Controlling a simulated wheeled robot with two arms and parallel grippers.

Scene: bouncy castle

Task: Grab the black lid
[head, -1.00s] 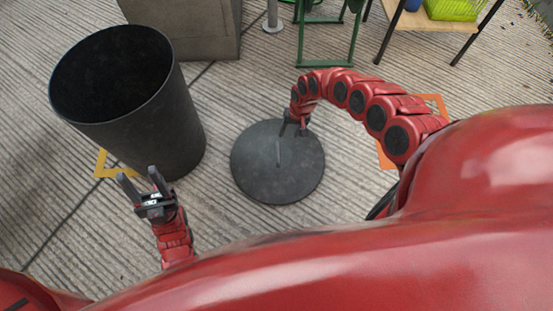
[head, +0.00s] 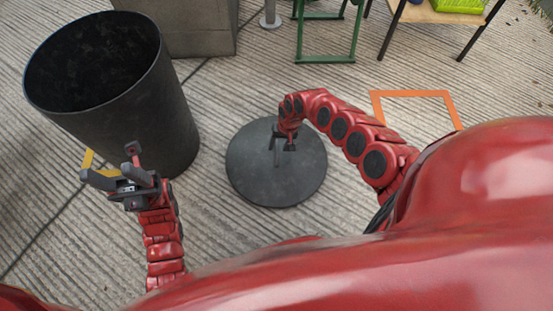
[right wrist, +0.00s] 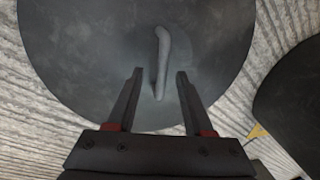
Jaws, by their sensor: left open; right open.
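The black lid (head: 262,180) is a round dark disc lying on the ground in the middle of the head view. Its thin upright handle shows in the right wrist view (right wrist: 160,60). My right gripper (head: 284,146) is over the lid, by the handle. In the right wrist view its open fingers (right wrist: 157,80) are on either side of the handle's near end; whether they touch it I cannot tell. My left gripper (head: 118,178) is open and empty, in front of the black bin, left of the lid.
A tall open black bin (head: 160,110) stands left of the lid. A yellow square outline (head: 86,163) lies by the bin and an orange one (head: 375,105) at the right. A grey block (head: 190,30), a green frame (head: 326,58) and a table (head: 440,14) stand at the back.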

